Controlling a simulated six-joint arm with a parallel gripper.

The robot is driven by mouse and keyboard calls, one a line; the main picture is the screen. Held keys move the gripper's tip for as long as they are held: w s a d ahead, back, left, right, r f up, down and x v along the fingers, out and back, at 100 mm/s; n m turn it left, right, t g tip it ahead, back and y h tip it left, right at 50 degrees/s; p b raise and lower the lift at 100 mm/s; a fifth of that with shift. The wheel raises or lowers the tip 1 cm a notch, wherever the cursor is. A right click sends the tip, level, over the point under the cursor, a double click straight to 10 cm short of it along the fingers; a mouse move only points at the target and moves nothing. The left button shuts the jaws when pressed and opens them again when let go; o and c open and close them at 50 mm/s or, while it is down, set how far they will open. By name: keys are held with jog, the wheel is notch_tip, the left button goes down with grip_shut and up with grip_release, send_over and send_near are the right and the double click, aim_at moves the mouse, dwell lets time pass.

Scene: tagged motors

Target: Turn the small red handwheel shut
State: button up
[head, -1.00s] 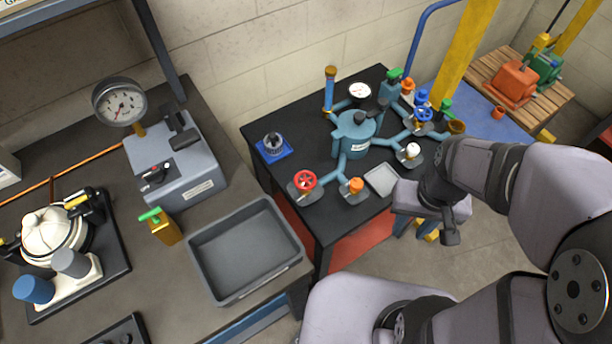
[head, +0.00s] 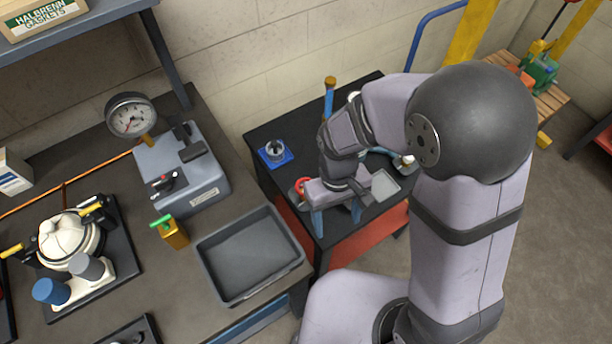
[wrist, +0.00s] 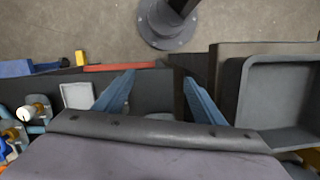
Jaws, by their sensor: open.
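The small red handwheel (head: 301,186) sits near the front left of the black table (head: 262,134). Only part of its red rim shows in the head view, because my gripper hides the rest. I cannot make it out in the wrist view. My gripper (head: 338,226) is over the table's front edge, just right of the handwheel in the picture. Its two blue fingers are apart, with nothing between them; they also show spread in the wrist view (wrist: 159,78). I cannot tell whether the gripper touches the wheel.
My arm hides most of the blue pipework.

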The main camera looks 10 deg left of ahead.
jog(key=w+a+r+n, duration=0.1)
jog(key=w+a, duration=0.2)
jog(key=w+a+r+n+t, duration=0.1)
jog(key=w+a, duration=0.2)
jog(key=w, duration=0.1)
jog(key=w+a+r+n+y, duration=0.1)
jog(key=w+a+n, duration=0.1)
jog(key=w+a, duration=0.1)
jog(key=shift+w+a+t, duration=0.2)
jog(key=shift+a+t, duration=0.1)
jog(key=shift+t, duration=0.1)
jog(key=shift+w+r+n, duration=0.1)
jog(key=shift+r+n, duration=0.05)
jog(key=shift+n, duration=0.25)
jog(key=shift+s+d+n, duration=0.1)
jog(key=shift+s+n, duration=0.1)
jog(key=shift+n, duration=0.6)
jog(key=shift+f+p, duration=1.1)
jog(key=shift+f, duration=2.6)
jog(key=shift+c, duration=0.5)
jog(key=c, duration=1)
